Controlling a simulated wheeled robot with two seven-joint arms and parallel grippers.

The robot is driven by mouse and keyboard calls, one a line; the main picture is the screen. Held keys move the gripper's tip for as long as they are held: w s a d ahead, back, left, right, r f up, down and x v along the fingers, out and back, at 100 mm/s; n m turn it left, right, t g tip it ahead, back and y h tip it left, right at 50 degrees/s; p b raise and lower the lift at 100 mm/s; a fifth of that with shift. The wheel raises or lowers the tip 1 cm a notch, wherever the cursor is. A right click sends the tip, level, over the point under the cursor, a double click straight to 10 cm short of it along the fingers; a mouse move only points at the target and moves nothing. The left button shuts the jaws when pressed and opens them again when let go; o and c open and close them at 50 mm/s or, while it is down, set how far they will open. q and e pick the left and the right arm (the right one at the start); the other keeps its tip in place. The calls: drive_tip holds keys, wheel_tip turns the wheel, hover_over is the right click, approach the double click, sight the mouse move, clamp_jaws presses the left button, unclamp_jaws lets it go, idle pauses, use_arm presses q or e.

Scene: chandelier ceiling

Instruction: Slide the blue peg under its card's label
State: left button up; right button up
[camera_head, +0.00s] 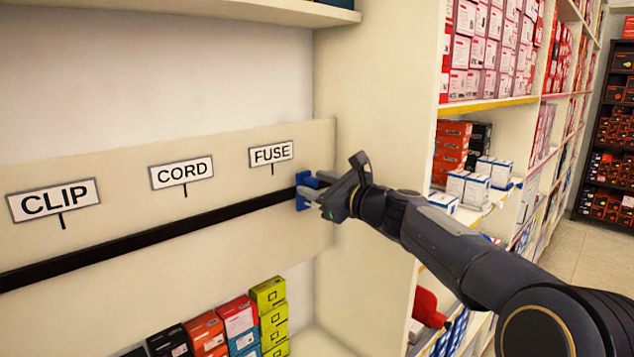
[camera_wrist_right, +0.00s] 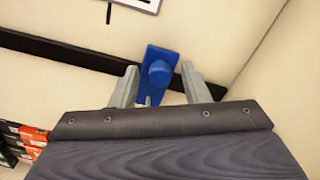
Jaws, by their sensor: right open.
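The blue peg (camera_head: 303,190) sits on the black rail (camera_head: 150,238) near its right end, a little right of and below the FUSE label (camera_head: 271,154). The CORD label (camera_head: 181,173) and the CLIP label (camera_head: 53,201) are farther left, each with a short black tick beneath. My right gripper (camera_head: 314,187) is open at the peg. In the right wrist view, the peg's round knob (camera_wrist_right: 158,73) stands between the two spread fingers, with a visible gap on each side. No separate card shows. My left gripper is out of view.
A cream side panel (camera_head: 372,110) stands just right of the rail's end. Several small boxes (camera_head: 239,316) are stacked below the rail board. Shelves of boxes (camera_head: 490,50) are at right. The rail left of the peg is clear.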

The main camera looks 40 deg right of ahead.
clamp_jaws()
idle(0.3)
drive_tip(key=shift+a, duration=0.1)
